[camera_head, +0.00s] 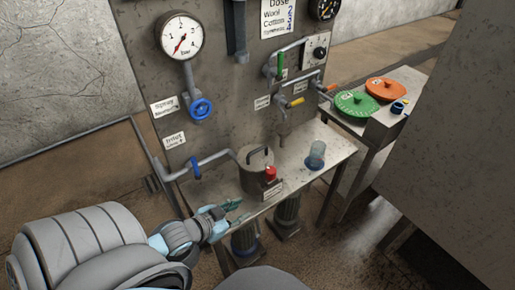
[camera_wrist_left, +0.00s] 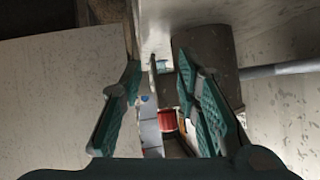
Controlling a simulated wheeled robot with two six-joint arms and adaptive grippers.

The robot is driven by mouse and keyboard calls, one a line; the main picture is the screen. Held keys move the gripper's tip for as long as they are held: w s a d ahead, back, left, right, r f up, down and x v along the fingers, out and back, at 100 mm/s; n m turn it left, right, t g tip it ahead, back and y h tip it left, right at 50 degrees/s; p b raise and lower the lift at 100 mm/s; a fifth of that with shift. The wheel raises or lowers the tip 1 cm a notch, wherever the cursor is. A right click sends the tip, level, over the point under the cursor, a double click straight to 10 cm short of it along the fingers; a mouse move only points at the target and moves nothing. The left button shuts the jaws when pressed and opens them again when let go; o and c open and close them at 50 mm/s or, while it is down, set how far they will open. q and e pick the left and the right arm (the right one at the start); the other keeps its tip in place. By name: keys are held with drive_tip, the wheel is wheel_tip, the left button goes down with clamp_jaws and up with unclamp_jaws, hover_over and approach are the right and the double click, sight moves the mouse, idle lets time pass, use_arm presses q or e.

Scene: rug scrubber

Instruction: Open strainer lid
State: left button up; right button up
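The strainer (camera_head: 252,180) is a grey metal pot on the bench in the head view. Its lid (camera_head: 250,156) lies on top, looks closed, and carries a dark arched handle (camera_head: 261,155). A red knob (camera_head: 270,173) sits at its front right side. A red part (camera_wrist_left: 167,121) shows between my fingers in the wrist view, beside a dark grey cylindrical body (camera_wrist_left: 204,45). My left gripper (camera_head: 233,208) is at the bench's front edge, just in front of the strainer. Its teal fingers (camera_wrist_left: 158,72) are apart in the wrist view, with nothing visibly gripped. My right gripper is not in view.
A pipe with a blue valve (camera_head: 196,168) runs to the strainer from the left. A clear glass (camera_head: 316,155) stands to its right on the bench (camera_head: 336,147). Filter-like canisters (camera_head: 287,214) stand below. Green (camera_head: 356,104) and orange (camera_head: 386,90) lids lie on a side table.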

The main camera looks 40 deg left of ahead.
use_arm(q)
drive_tip(key=w+a+r+m+t+h, duration=0.1)
drive_tip(key=w+a+r+t, duration=0.1)
drive_tip(key=a+r+t, duration=0.15)
drive_tip(key=m+t+h, duration=0.2)
drive_tip(key=h, duration=0.1)
approach(255, 151)
drive_tip(key=b+x, duration=0.1)
drive_tip(key=x, duration=0.1)
drive_tip(key=b+x, duration=0.2)
drive_tip(key=x, duration=0.1)
drive_tip(key=f+b+x, duration=0.1)
drive_tip(key=b+x, duration=0.1)
drive_tip(key=shift+w, duration=0.4)
drive_tip(key=shift+x, duration=1.15)
drive_tip(key=shift+w+d+r, duration=0.1)
drive_tip(key=shift+w+r, duration=0.15)
drive_tip(key=shift+w, duration=0.2)
drive_tip(key=shift+c, duration=0.4)
clamp_jaws()
